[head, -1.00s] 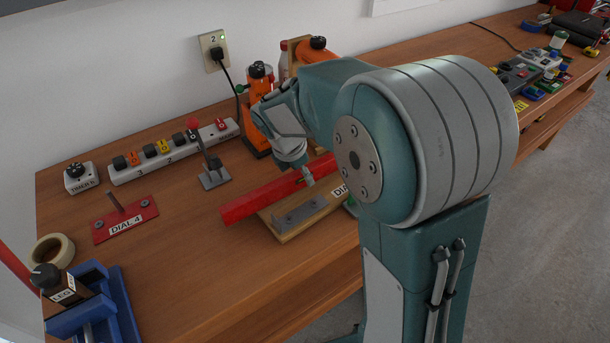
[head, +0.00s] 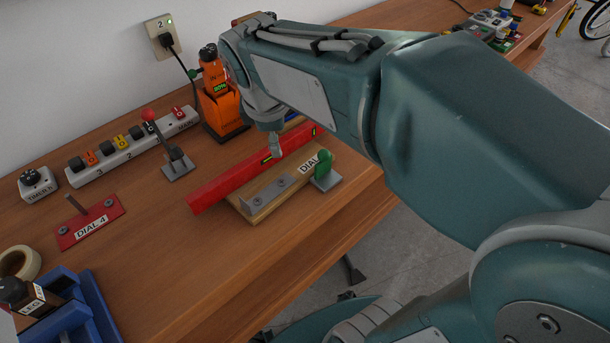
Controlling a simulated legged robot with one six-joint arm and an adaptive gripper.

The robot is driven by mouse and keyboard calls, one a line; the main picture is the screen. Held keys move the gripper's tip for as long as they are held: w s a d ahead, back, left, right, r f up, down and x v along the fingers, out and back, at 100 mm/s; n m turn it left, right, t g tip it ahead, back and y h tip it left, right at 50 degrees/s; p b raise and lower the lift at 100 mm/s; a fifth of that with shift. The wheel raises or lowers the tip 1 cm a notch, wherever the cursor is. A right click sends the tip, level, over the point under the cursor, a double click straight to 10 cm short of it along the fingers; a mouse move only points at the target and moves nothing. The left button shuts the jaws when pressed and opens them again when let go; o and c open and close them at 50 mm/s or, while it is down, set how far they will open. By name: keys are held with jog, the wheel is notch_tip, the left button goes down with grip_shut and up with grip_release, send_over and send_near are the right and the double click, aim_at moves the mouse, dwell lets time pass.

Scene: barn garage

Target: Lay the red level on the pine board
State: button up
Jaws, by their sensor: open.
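The red level (head: 230,182) is a long bar with small yellow-green vials. It lies lengthwise along the far side of the pine board (head: 262,213), and its left end reaches past the board. I cannot tell whether it rests on the board or just behind it. My arm hides part of the gripper and the area behind the level's right end.
A lever with a red ball (head: 149,116) stands left of the level. Behind are a power strip (head: 125,152) and an orange tool (head: 220,100). A red DIAL 4 plate (head: 90,222) and a blue vise (head: 75,310) lie left. The bench front is clear.

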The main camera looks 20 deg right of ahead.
jog(key=s+d+f+m+t+y, duration=0.1)
jog(key=s+m+t, duration=0.2)
jog(key=s+m, duration=0.9)
jog(key=shift+s+m+y, duration=0.2)
jog(key=shift+m+y, duration=0.1)
jog(key=shift+m, duration=0.5)
jog(key=shift+d, duration=0.1)
